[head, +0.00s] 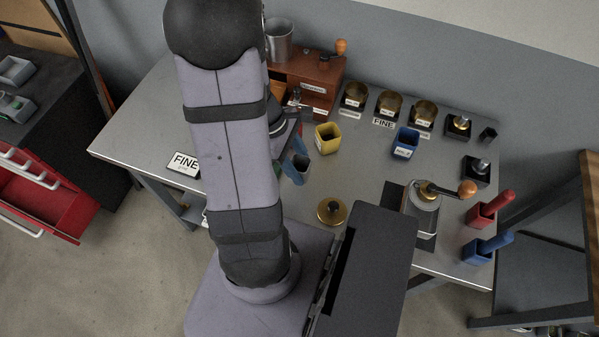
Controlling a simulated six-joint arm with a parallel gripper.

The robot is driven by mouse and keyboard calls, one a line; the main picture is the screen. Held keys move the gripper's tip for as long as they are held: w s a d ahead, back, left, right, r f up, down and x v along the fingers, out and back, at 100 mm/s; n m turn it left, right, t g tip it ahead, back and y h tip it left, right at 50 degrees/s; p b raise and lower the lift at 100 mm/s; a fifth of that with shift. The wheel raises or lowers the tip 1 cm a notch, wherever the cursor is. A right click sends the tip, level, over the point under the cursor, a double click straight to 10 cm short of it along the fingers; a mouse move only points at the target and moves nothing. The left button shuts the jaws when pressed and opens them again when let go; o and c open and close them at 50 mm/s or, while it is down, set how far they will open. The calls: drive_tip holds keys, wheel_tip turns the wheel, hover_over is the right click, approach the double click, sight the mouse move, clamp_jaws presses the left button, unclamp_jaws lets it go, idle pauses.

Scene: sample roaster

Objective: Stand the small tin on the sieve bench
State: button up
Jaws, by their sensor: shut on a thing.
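My gripper (288,148) is partly hidden behind my arm, left of the yellow tin. It is shut on a small blue-grey open-topped tin (297,169), which looks slightly tilted. Whether this tin touches the metal bench (365,165) below it, I cannot tell. A yellow square tin (327,139) stands on the bench just right of my gripper. A blue labelled tin (405,144) stands further right. Several brass sieves (389,103) sit in black holders along the back of the bench, by a FINE sign (384,124).
A brown wooden drawer unit (318,75) and a metal cup (279,40) are at the back. A brass lid (332,211), a hand grinder (422,207), and red (482,215) and blue (477,250) handled holders are at the front and right. The bench middle has free room.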

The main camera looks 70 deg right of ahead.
drive_tip(key=shift+f, duration=2)
drive_tip(key=shift+f, duration=0.1)
drive_tip(key=o, duration=1.1)
drive_tip(key=shift+r, duration=0.25)
drive_tip(key=v, duration=1.1)
drive_tip(key=shift+w+r, duration=0.25)
drive_tip(key=shift+r, duration=0.1)
